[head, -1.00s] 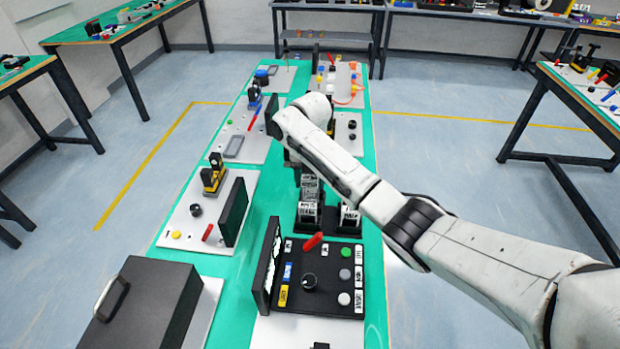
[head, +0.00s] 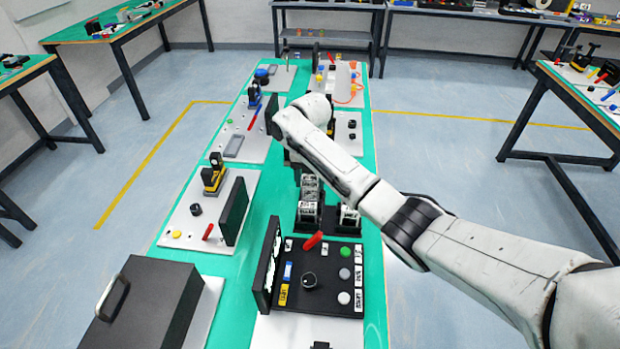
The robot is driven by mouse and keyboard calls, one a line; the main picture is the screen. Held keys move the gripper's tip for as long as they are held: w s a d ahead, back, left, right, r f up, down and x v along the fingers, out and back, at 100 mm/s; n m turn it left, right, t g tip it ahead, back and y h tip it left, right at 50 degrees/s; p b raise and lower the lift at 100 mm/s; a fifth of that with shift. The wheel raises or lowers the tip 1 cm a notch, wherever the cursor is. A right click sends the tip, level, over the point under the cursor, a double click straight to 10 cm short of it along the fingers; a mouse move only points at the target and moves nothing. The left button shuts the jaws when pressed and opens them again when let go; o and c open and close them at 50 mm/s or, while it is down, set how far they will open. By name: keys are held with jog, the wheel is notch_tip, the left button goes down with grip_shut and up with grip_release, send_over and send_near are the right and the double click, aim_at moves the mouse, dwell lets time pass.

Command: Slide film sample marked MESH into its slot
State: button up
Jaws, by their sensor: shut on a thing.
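My gripper (head: 299,174) points down in the head view, at the far end of a dark rack (head: 304,226). My forearm and wrist hide most of it, and its fingertips are hard to make out. It is shut on a film sample, which is largely hidden. Several small blocks with white faces and dark marks (head: 309,209) stand in a row in the rack, just below and in front of the gripper. A second, shorter holder (head: 349,216) with a similar white-faced block stands to the right. The marks are too small for me to read MESH.
A black control panel (head: 324,278) with a red lever, knob and buttons stands in front of the rack, with an upright dark screen (head: 267,262) at its left. A dark case (head: 150,305) and another panel board (head: 190,232) lie left. A green strip of bench between them is clear.

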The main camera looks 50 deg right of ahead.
jog(key=shift+f, duration=0.15)
jog(key=shift+f+b, duration=0.3)
jog(key=shift+f, duration=0.05)
jog(key=shift+f+b, duration=0.9)
jog(key=shift+f, duration=0.6)
jog(key=o, duration=1.2)
jog(key=shift+r, duration=0.1)
notch_tip(320, 180, up, 11)
jog(key=shift+f, duration=0.15)
